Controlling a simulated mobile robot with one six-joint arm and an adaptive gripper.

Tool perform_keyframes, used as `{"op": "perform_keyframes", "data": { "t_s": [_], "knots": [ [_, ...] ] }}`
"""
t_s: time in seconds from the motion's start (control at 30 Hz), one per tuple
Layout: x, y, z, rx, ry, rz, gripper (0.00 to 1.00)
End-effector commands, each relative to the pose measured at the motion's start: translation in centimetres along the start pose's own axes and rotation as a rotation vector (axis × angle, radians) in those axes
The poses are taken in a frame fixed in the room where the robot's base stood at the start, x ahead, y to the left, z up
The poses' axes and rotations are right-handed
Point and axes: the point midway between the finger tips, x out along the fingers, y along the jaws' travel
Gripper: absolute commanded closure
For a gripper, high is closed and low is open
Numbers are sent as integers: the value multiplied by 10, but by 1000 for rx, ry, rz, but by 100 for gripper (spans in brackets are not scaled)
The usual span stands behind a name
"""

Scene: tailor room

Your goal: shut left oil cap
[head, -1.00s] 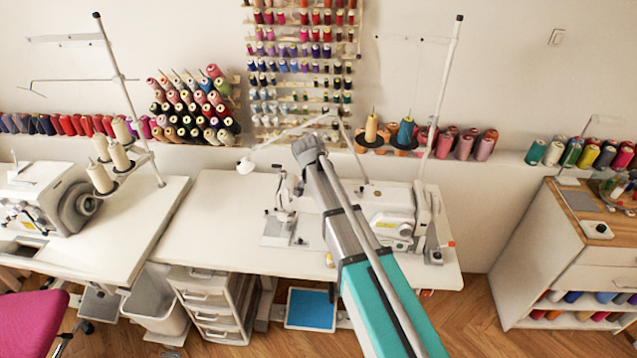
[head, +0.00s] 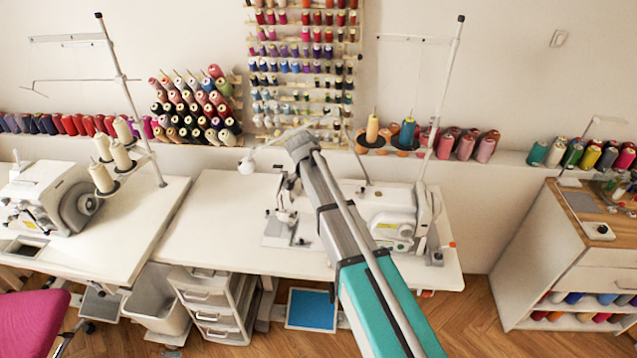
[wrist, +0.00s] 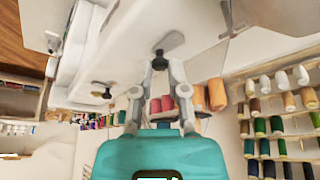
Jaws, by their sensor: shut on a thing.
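The white sewing machine (head: 392,207) stands on the middle table, partly hidden by my arm in the head view. In the wrist view its white body (wrist: 130,50) fills the upper left. A dark oil cap (wrist: 170,41) is at the tips of my gripper (wrist: 160,64), whose fingers are closed together on it. A second dark cap (wrist: 102,95) sits further left on the machine, apart from the gripper. I cannot tell for sure how far the held cap is tilted. My gripper is not clearly visible in the head view.
A thin thread stand (head: 440,100) rises behind the machine on the right. A white lamp head (head: 247,166) is left of my arm. Thread spools (head: 465,146) line the shelf behind. The left part of the middle table (head: 205,225) is clear.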

Motion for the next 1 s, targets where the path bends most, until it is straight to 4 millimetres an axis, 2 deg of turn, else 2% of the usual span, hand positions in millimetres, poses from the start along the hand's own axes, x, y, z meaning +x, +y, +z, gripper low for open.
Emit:
{"op": "perform_keyframes", "data": {
  "t_s": [0.03,0.07,0.1,0.23,0.27,0.77,1.0],
  "knots": [
    [0,2,3,0,-8,4,100],
    [0,2,3,0,-8,4,78],
    [0,2,3,0,-8,4,71],
    [0,2,2,-1,-6,3,47],
    [0,2,2,-1,-5,2,45],
    [-1,0,0,-1,-2,1,45],
    [-14,0,-6,-1,-2,0,45]
  ]
}}
